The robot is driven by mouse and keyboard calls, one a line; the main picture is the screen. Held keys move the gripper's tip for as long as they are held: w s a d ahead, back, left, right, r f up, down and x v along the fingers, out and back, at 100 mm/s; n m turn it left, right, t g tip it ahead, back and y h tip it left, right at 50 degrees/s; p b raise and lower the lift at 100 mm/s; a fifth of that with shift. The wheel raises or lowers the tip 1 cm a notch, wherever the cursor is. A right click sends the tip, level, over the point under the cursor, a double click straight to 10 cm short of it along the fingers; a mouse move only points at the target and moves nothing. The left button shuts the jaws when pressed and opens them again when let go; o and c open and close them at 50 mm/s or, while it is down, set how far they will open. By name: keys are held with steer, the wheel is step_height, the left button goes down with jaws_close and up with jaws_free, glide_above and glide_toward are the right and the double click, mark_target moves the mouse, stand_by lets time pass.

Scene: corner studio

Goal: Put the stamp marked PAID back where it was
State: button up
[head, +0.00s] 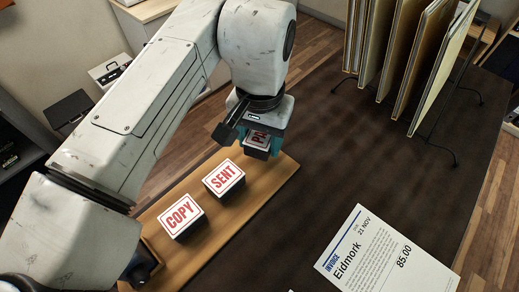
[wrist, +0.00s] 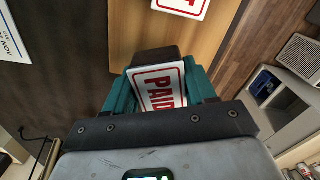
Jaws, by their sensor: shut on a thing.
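The stamp marked PAID (head: 257,139) is in my gripper (head: 260,148), between its teal fingers, near the far end of the wooden board (head: 268,178). In the wrist view its white label with red PAID (wrist: 160,88) faces up, and my gripper (wrist: 168,88) is shut on it from both sides. The label looks roughly level. My gripper and arm hide part of it in the head view, and I cannot tell whether its base touches the board. The SENT stamp (head: 224,179) and the COPY stamp (head: 181,216) stand upright in a row on the board.
An invoice sheet (head: 385,255) lies on the dark table (head: 330,165) at the right. A wire rack with several upright panels (head: 415,50) stands at the back right. The table between board, sheet and rack is clear. The board's far end is near the table's edge.

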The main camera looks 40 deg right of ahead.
mark_target(260, 135)
steer(key=shift+f+b, duration=1.1)
steer(key=shift+f, duration=0.5)
steer(key=shift+f, duration=0.2)
steer(key=o, duration=1.1)
steer(key=shift+c, duration=0.2)
step_height(260, 135, up, 10)
steer(key=p, duration=0.7)
steer(key=shift+f+p, duration=0.15)
steer(key=shift+p, duration=0.25)
steer(key=shift+r, duration=1.35)
